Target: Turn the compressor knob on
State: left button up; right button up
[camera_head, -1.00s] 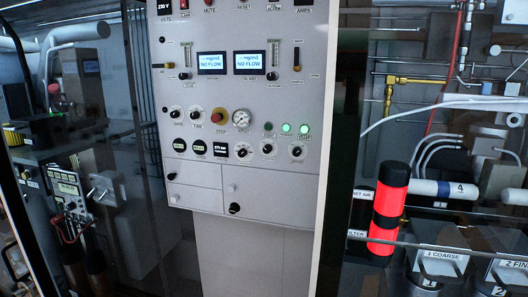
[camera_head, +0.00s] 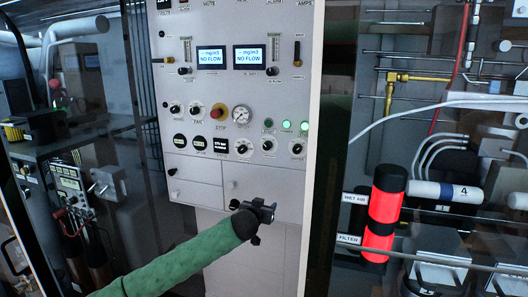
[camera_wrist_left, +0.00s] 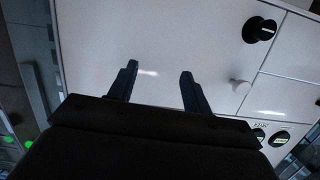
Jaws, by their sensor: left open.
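The light grey control panel (camera_head: 225,90) stands upright in the head view. Its black knobs with white pointers include two at mid left (camera_head: 196,110) and three lower right (camera_head: 242,148), (camera_head: 267,146), (camera_head: 297,148). Their labels are too small to read, so I cannot tell which is the compressor knob. My left gripper (camera_head: 264,208) is in front of the lower right door, below the knobs. In the left wrist view the gripper (camera_wrist_left: 160,80) is open and empty, its two fingers apart facing the door. My right gripper is not in view.
Two NO FLOW displays (camera_head: 210,58) are higher up. The door has a black knob (camera_wrist_left: 259,29). A red and black cylinder (camera_head: 384,206) stands right of the panel.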

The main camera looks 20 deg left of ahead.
aim_at(266, 147)
pick_arm(q)
notch_tip(266, 147, up, 19)
jog(key=s+a+t, duration=0.1)
jog(key=a+t, duration=0.1)
jog(key=t, duration=0.1)
jog(key=shift+n, duration=0.3)
jog(key=w+p, duration=0.4)
jog(key=w, duration=0.2)
jog(key=shift+w+d+r, duration=0.1)
jog(key=shift+w, duration=0.75)
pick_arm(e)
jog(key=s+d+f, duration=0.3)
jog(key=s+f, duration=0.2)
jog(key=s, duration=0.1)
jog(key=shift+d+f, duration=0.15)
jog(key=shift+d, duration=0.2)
pick_arm(q)
jog(key=shift+c, duration=0.2)
jog(key=shift+f, duration=0.2)
jog(key=c, duration=0.9)
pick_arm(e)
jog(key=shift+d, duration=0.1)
